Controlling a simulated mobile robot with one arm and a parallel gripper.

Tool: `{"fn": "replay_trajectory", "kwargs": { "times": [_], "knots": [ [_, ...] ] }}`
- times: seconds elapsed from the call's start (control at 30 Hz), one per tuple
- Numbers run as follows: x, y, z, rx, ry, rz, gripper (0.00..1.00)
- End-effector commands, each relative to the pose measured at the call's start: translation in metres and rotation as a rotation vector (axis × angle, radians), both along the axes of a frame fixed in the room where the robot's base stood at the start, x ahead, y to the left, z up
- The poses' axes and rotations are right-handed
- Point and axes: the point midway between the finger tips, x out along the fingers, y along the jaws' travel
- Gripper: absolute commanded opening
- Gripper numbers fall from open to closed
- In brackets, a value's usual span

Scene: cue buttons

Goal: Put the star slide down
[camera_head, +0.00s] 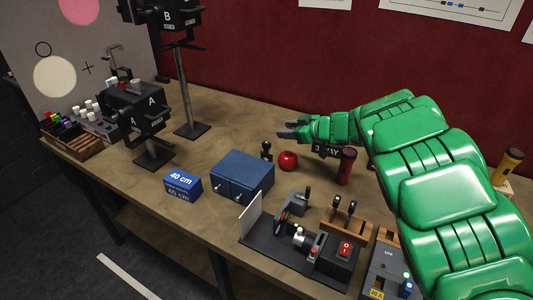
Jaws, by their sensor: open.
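My green arm reaches in from the right, and my gripper (281,130) points left above the back of the table. Its fingers are open, and I see nothing held between them. A wooden holder (347,230) near the front carries upright pieces with dark handles (337,202). A grey piece with a dark handle (294,202) stands on the black bench behind a white screen (251,220). I cannot make out a star on any of these, so I cannot tell which is the star slide.
Black stands A (150,103) and B (180,80) rise at left. A red-switch box (345,251) sits in front.

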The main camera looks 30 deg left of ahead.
Motion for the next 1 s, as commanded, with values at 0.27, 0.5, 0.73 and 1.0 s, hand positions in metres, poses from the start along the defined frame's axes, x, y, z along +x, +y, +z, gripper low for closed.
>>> {"fn": "replay_trajectory", "kwargs": {
  "times": [0.27, 0.5, 0.73, 1.0],
  "knots": [
    [-0.03, 0.009, -0.038, 0.019, 0.145, 0.088, 0.47],
    [-0.031, 0.024, -0.045, 0.021, 0.151, 0.091, 0.47],
    [-0.033, 0.037, -0.05, 0.019, 0.151, 0.089, 0.47],
    [-0.038, 0.067, -0.062, 0.02, 0.154, 0.091, 0.47]
  ]
}}
